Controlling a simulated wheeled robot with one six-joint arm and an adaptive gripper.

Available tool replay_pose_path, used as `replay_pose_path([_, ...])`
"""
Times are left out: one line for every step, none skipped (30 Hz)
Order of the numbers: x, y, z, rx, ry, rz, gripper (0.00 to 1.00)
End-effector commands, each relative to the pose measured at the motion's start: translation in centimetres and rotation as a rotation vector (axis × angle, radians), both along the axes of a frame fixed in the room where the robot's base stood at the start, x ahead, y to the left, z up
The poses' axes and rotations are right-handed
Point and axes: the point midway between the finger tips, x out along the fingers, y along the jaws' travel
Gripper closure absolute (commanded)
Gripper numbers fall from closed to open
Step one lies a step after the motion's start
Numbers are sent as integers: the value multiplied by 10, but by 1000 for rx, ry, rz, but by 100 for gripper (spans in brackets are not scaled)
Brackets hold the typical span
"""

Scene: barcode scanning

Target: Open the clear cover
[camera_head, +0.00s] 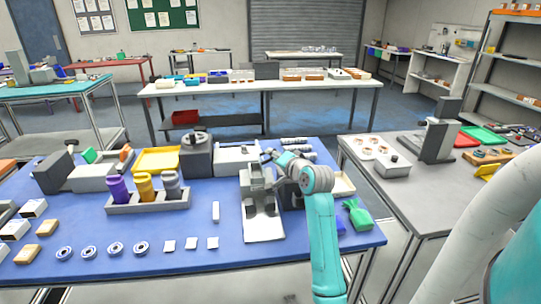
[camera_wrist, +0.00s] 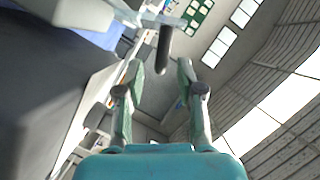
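A grey device with a light flat base (camera_head: 264,228) stands on the blue table, in front of my arm. My gripper (camera_head: 278,160) is at the upper right of this device in the head view, small and partly hidden by my wrist. In the wrist view my gripper (camera_wrist: 160,75) has its two fingers spread apart. A dark rounded bar, like a handle (camera_wrist: 163,50), shows between and beyond the fingertips. It hangs from a pale, see-through strip (camera_wrist: 150,17) that may be the clear cover. I cannot tell whether any finger touches the bar. The cover is not clearly visible in the head view.
The blue table (camera_head: 190,250) holds a rack with bottles (camera_head: 150,203), a yellow tray (camera_head: 156,160), a dark grey machine (camera_head: 197,155) and several rings and small parts. A green bag (camera_head: 356,215) lies to the right of my arm. A grey table (camera_head: 430,195) stands further right.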

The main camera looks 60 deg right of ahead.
Motion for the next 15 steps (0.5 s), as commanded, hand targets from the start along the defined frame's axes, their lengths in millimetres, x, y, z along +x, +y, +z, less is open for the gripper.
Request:
replay_pose_path([7,-4,-1,0,0,1,63])
replay_pose_path([10,-6,-2,1,1,0,63])
replay_pose_path([13,-8,-3,0,0,0,63])
replay_pose_path([16,-9,-4,0,0,0,63])
replay_pose_path([18,-11,-5,0,0,1,63])
replay_pose_path([21,-12,-5,0,0,1,63])
replay_pose_path([22,-13,-5,0,0,0,63])
replay_pose_path([24,-13,-5,0,0,0,63])
replay_pose_path([25,-14,-6,0,0,0,63])
replay_pose_path([25,-14,-6,0,0,0,63])
replay_pose_path([26,-15,-6,0,0,0,63])
replay_pose_path([26,-15,-7,0,0,0,63])
replay_pose_path([26,-15,-7,0,0,0,63])
replay_pose_path([26,-15,-7,0,0,0,63])
replay_pose_path([26,-15,-7,0,0,0,63])
